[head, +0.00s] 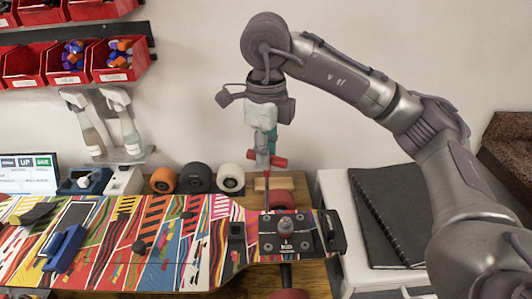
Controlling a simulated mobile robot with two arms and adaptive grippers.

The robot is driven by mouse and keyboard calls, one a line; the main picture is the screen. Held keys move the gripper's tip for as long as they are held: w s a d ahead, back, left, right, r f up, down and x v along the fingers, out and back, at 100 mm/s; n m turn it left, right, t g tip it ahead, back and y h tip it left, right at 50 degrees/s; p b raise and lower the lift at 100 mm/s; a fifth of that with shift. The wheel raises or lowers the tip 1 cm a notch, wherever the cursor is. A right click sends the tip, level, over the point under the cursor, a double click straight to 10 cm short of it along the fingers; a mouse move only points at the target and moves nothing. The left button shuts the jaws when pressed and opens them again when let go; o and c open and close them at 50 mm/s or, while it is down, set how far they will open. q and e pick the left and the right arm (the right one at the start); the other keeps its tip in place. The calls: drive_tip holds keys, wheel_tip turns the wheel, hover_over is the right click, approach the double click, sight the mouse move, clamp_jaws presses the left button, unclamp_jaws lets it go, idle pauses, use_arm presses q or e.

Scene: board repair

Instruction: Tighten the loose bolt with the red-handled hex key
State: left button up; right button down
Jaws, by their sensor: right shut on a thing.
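The red-handled hex key (279,162) is held upright, handle on top, in my right gripper (264,151), which is shut on it and points straight down. The key's thin shaft runs down toward the far left corner of the dark metal truck plate (287,243) on the skateboard (185,245). Several bolts sit around the plate's corners. I cannot tell which bolt is loose, or whether the key's tip is seated in a bolt head. My left gripper is not in view.
A black notebook (388,215) lies on a white surface at right. Wheels (230,178) stand behind the board, with spray bottles (122,125) and red bins (118,62) at left. A blue tool (64,247) and a dark tool (35,214) lie on the board.

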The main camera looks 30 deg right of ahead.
drive_tip(key=n, duration=0.4)
idle(0.3)
drive_tip(key=shift+n, duration=2)
drive_tip(key=shift+n, duration=2)
